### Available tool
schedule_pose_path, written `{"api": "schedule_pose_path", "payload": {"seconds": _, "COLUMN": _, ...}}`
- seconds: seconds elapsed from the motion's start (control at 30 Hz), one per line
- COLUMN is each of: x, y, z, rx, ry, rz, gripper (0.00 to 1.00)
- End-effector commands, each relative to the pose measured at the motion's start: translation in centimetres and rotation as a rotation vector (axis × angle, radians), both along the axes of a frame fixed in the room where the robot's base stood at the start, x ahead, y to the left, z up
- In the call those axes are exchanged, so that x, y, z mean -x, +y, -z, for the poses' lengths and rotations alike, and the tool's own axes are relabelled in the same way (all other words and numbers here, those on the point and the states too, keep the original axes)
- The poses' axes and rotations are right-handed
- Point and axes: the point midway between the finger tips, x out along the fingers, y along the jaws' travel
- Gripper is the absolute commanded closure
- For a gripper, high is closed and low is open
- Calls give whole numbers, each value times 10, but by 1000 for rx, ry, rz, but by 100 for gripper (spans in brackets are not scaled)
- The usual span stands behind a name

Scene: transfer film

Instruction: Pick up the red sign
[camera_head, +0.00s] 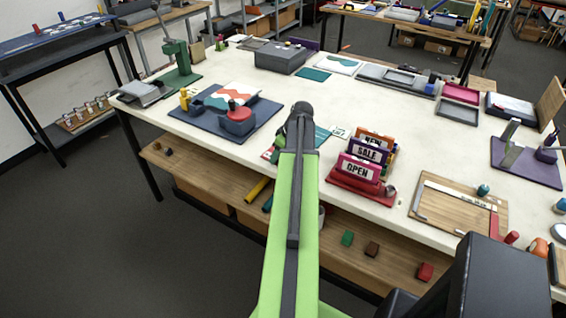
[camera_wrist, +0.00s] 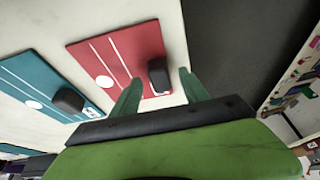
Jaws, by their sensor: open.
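A flat red panel (camera_wrist: 108,58) with a white line and a white dot lies on the pale table in the wrist view; I take it as the red sign, though I see no lettering. In the head view, a red patch (camera_head: 272,150) shows left of my arm, which hides much of this area.
A teal panel (camera_wrist: 38,82) lies left of the red one. A red rack (camera_head: 352,182) right of my arm holds NEW, SALE and a reddish OPEN sign (camera_head: 358,167). A blue-grey mat (camera_head: 190,118) with a red-topped piece lies left. The table's front edge is close.

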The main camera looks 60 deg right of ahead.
Motion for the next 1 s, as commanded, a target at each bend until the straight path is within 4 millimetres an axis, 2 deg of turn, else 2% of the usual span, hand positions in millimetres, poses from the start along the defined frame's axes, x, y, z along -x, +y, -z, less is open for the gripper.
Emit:
{"api": "schedule_pose_path", "payload": {"seconds": 0.03, "x": -3, "y": 0, "z": 12, "rx": 0, "ry": 0, "rz": -1, "gripper": 47}}
{"api": "schedule_pose_path", "payload": {"seconds": 0.27, "x": -4, "y": 0, "z": 9, "rx": 0, "ry": 0, "rz": 0, "gripper": 47}}
{"api": "schedule_pose_path", "payload": {"seconds": 0.67, "x": -4, "y": 0, "z": 9, "rx": 0, "ry": 0, "rz": 0, "gripper": 100}}
{"api": "schedule_pose_path", "payload": {"seconds": 1.0, "x": -4, "y": 0, "z": 8, "rx": 0, "ry": 0, "rz": 0, "gripper": 100}}
